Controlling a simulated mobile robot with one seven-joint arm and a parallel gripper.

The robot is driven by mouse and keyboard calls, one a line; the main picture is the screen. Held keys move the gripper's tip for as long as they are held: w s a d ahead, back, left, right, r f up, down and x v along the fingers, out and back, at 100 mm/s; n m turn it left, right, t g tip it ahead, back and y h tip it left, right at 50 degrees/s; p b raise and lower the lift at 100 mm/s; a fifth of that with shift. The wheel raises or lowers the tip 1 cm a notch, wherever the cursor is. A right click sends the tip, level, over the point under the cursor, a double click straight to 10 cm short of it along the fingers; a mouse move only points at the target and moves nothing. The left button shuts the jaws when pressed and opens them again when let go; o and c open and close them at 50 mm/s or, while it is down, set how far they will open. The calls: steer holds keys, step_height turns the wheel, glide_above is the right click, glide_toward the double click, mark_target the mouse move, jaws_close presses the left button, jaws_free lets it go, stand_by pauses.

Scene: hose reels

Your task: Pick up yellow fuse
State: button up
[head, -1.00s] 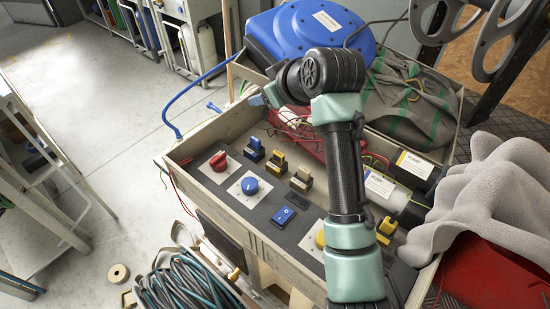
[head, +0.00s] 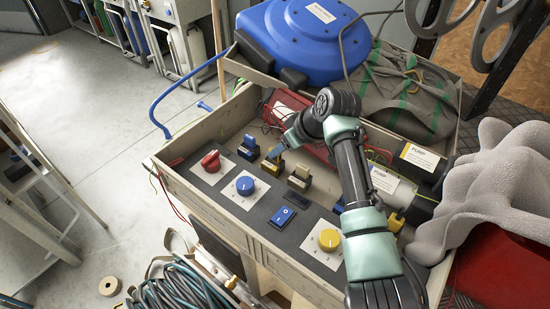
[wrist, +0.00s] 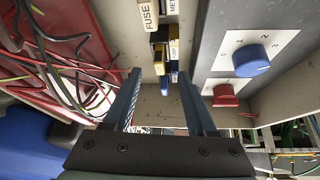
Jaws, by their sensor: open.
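The yellow fuse (head: 272,163) stands upright on the grey panel, between a blue fuse (head: 248,147) and a beige fuse (head: 299,179). My gripper (head: 277,152) is just above it, its blue fingers pointing down and partly covering its top. In the wrist view the open fingers (wrist: 160,76) are spread and empty. The yellow fuse (wrist: 174,48) shows there a little beyond the gap between the tips. I cannot tell whether a finger touches it.
A red knob (head: 211,161), a blue knob (head: 245,186), a blue switch (head: 283,216) and a yellow knob (head: 329,239) stand on the panel. Red wiring and cables (wrist: 65,50) lie beside the fuses. A blue hose reel (head: 305,40) stands behind. A grey cloth (head: 490,185) is at right.

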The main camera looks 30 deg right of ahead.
steer(key=b+x, duration=0.1)
steer(key=x, duration=0.3)
jaws_close()
stand_by(0.4)
